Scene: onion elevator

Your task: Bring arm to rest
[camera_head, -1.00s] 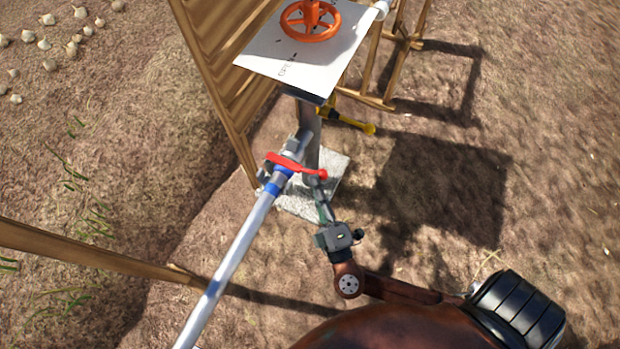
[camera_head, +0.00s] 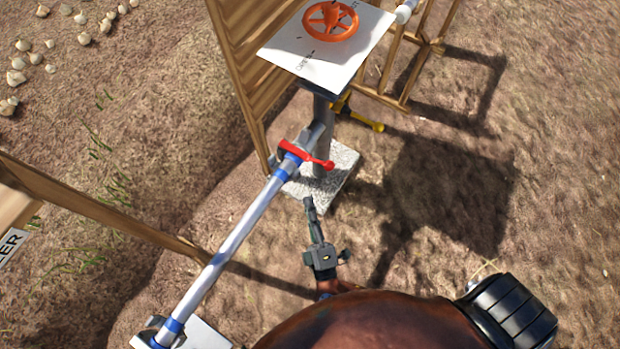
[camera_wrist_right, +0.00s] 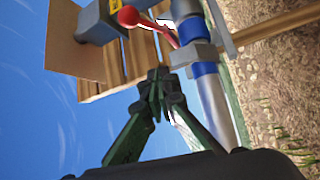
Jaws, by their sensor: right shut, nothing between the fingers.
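My right gripper (camera_head: 309,205) is shut and empty in the head view, pointing up the picture, just below the red valve lever. In the right wrist view its fingers (camera_wrist_right: 158,82) meet at the tips with nothing between them. The red lever (camera_head: 318,161) sits on a grey pipe with blue bands (camera_head: 240,230), apart from the gripper. The lever also shows in the right wrist view (camera_wrist_right: 150,22), beyond the fingertips. My left gripper is in neither view.
An orange handwheel (camera_head: 330,20) stands on a white panel (camera_head: 315,58) above a post on a stone base (camera_head: 338,185). A yellow lever (camera_head: 362,120) is behind. Wooden frames (camera_head: 110,215) stand at left and back. Onions (camera_head: 17,77) lie at upper left. Ground at right is clear.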

